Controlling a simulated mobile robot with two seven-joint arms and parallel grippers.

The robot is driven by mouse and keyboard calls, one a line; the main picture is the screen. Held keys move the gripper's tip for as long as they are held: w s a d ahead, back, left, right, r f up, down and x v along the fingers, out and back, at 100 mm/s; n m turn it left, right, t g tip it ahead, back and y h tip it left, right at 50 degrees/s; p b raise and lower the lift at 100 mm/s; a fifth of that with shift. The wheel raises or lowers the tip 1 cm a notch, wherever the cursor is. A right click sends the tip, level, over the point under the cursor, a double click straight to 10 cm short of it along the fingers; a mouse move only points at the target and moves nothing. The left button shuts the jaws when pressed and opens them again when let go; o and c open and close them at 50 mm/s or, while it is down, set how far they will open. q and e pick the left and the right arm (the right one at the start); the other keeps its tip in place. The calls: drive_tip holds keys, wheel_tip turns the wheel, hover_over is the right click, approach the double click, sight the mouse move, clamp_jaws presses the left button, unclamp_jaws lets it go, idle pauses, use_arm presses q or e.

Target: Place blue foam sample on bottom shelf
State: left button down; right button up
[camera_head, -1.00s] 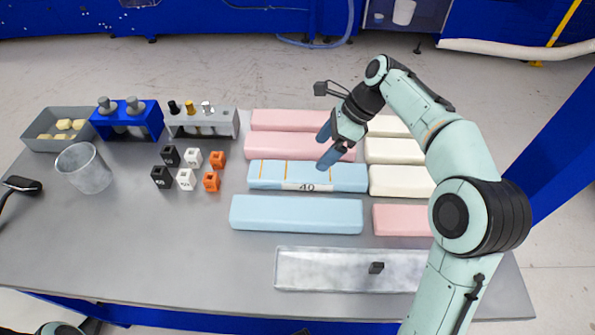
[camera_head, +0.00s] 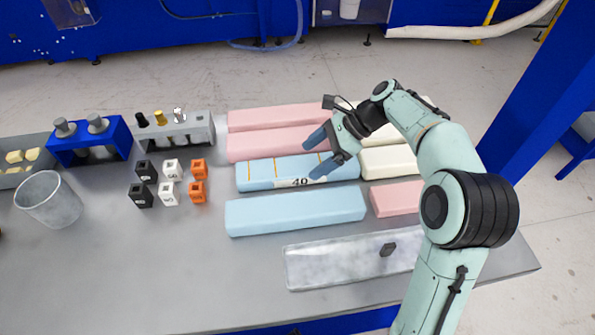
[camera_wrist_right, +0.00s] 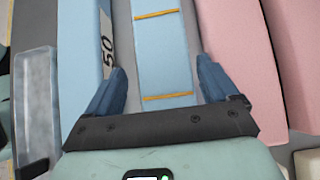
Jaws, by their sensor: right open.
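A blue foam sample with orange lines and a "40" label (camera_head: 262,172) lies on the table. A second, plainer blue foam sample (camera_head: 295,211) lies in front of it. My right gripper (camera_head: 319,153) is open and empty, pointing down over the lined sample; contact cannot be told. Its fingers also show in the right wrist view (camera_wrist_right: 160,85). My left gripper is out of view. No shelf is recognisable.
Pink foam blocks (camera_head: 270,145) lie behind, white ones (camera_head: 390,162) to the right. The front-left table is clear.

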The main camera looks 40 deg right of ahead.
sight(300, 165)
drive_tip(key=x, duration=0.2)
drive_tip(key=b+x, duration=0.1)
drive_tip(key=x, duration=0.2)
drive_tip(key=shift+w+a+f, duration=0.1)
drive_tip(key=shift+w+a, duration=0.15)
drive_tip(key=shift+w, duration=0.1)
drive_tip(key=shift+c, duration=0.3)
drive_tip(key=c, duration=0.8)
drive_tip(key=shift+o, duration=0.2)
wheel_tip(300, 165, up, 20)
drive_tip(key=p, duration=0.5)
drive_tip(key=shift+p, duration=0.4)
